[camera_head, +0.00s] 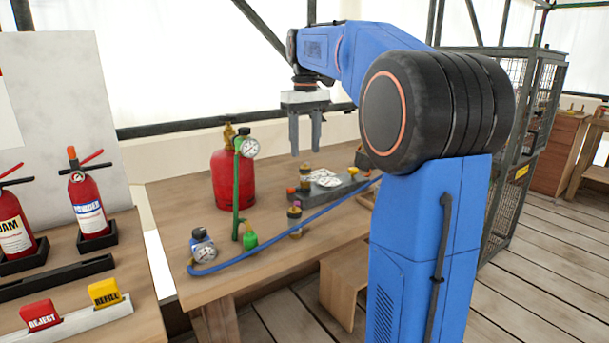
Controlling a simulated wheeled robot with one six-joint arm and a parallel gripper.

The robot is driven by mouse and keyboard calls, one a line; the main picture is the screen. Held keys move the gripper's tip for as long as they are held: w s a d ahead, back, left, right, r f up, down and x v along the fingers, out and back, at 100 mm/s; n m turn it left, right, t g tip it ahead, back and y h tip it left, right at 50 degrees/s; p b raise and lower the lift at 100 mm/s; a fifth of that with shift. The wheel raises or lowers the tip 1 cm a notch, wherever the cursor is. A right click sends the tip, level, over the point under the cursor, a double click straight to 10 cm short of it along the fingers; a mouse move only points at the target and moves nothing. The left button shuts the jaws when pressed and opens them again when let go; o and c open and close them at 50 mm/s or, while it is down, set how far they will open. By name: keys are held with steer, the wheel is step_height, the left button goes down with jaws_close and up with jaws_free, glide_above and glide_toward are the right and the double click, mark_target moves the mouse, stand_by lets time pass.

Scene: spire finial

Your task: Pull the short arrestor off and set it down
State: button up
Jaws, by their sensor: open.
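My gripper (305,148) is open and empty, pointing down above the workbench (265,260). A low dark grey block (345,188) on the bench lies below it. A small brass-coloured fitting (305,182) stands upright at the left part of the block, almost straight below the fingers and apart from them. Another upright fitting with a purple band (294,214) stands nearer, at the front of the block. Either may be an arrestor; I cannot tell which is the short one. White dials (326,179) lie by the block.
A red cylinder (232,180) with a green hose and gauge (249,147) stands left of the gripper. A blue gauge (203,247) and blue hose (250,260) lie at the bench's front. Extinguishers (88,203) stand on the left table. A wire cage (510,150) is at right.

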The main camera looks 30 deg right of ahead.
mark_target(305, 166)
steer(key=shift+f, duration=0.1)
steer(key=shift+f, duration=4.4)
jaws_close()
steer(key=shift+r, duration=2.95)
